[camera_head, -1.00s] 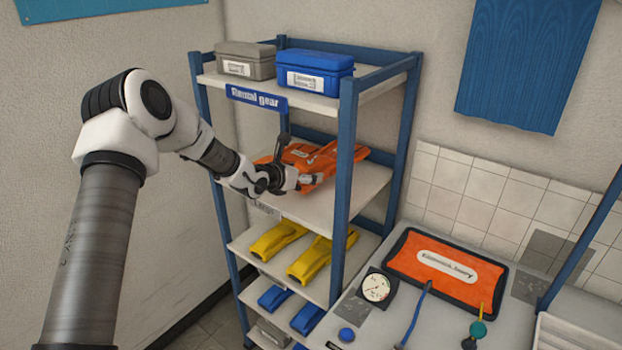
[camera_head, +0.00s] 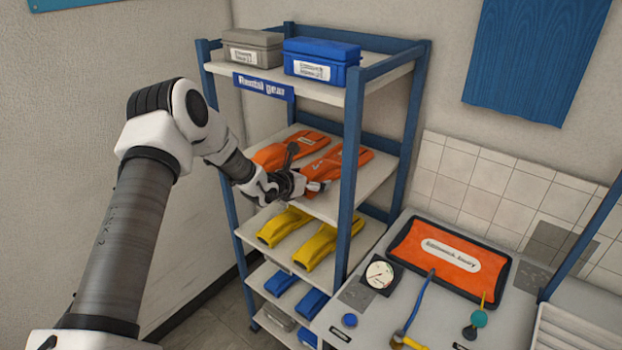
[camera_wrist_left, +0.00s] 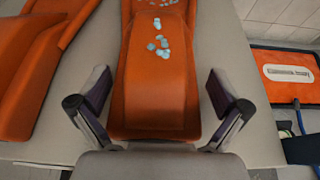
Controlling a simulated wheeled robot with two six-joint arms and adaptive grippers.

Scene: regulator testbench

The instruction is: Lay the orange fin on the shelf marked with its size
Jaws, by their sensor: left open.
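Two orange fins lie side by side on the second shelf (camera_head: 372,187) of the blue-framed rack, the left fin (camera_head: 285,150) and the right fin (camera_head: 338,165). My left gripper (camera_head: 308,186) is at the shelf's front edge, at the near end of the right fin. In the left wrist view its jaws (camera_wrist_left: 158,100) are open, one on each side of that orange fin (camera_wrist_left: 155,85), with gaps between jaws and fin. Pale marks show on the fin's top. The other fin (camera_wrist_left: 35,65) lies to its left. The shelf's size label is hidden. My right gripper is not in view.
Yellow fins (camera_head: 284,227) lie on the shelf below, blue ones (camera_head: 281,283) lower down. A grey box (camera_head: 252,48) and a blue box (camera_head: 322,62) stand on top. A blue rack post (camera_head: 352,150) rises right of my gripper. The bench with a gauge (camera_head: 380,273) is at right.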

